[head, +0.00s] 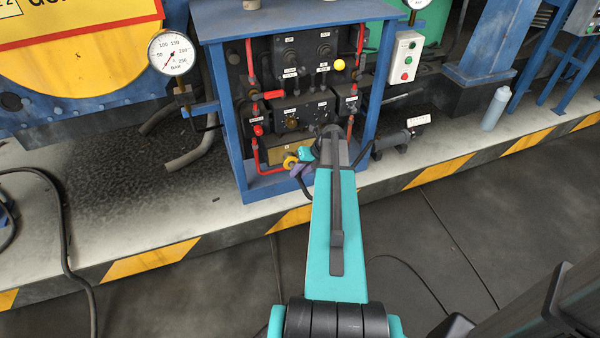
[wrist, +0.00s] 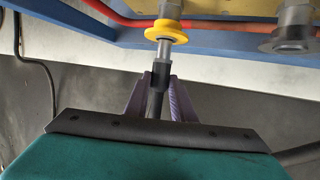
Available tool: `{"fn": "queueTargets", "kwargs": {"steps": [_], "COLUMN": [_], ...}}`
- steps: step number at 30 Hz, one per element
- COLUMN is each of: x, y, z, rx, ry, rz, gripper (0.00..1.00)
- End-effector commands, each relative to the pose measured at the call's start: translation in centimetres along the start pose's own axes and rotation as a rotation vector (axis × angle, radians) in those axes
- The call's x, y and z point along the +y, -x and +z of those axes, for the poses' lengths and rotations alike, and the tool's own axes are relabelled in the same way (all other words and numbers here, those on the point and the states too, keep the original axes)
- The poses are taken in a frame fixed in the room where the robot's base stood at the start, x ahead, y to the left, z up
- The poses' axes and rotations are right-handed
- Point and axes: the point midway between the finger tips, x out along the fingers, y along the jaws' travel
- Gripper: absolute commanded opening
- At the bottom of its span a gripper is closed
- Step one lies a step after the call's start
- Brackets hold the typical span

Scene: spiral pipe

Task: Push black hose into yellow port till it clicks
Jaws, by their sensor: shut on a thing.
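The yellow port (wrist: 167,33) is a yellow ring on a metal fitting under the panel, at the top centre of the wrist view. It also shows in the head view (head: 290,162), at the cabinet's lower front. The black hose (wrist: 158,82) has a grey metal tip pointing up at the ring. My gripper (wrist: 160,95), with purple fingers, is shut around the hose just below its tip. The tip overlaps the ring's lower edge in the picture; I cannot tell whether it is inside. In the head view my arm hides much of the hose.
A second, plain metal fitting (wrist: 291,40) sits right of the port. A red-orange hose (wrist: 215,25) runs behind both. The blue cabinet frame (head: 219,110) encloses the black panel of valves. A thin dark cable (wrist: 50,75) hangs at left.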

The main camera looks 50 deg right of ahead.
Motion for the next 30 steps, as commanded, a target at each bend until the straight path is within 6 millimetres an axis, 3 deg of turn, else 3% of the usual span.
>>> {"fn": "queueTargets", "kwargs": {"steps": [30], "x": [0.0], "y": [-0.5], "z": [1.6], "rx": [0.000], "ry": [0.000], "rz": [0.000], "gripper": [0.00]}}
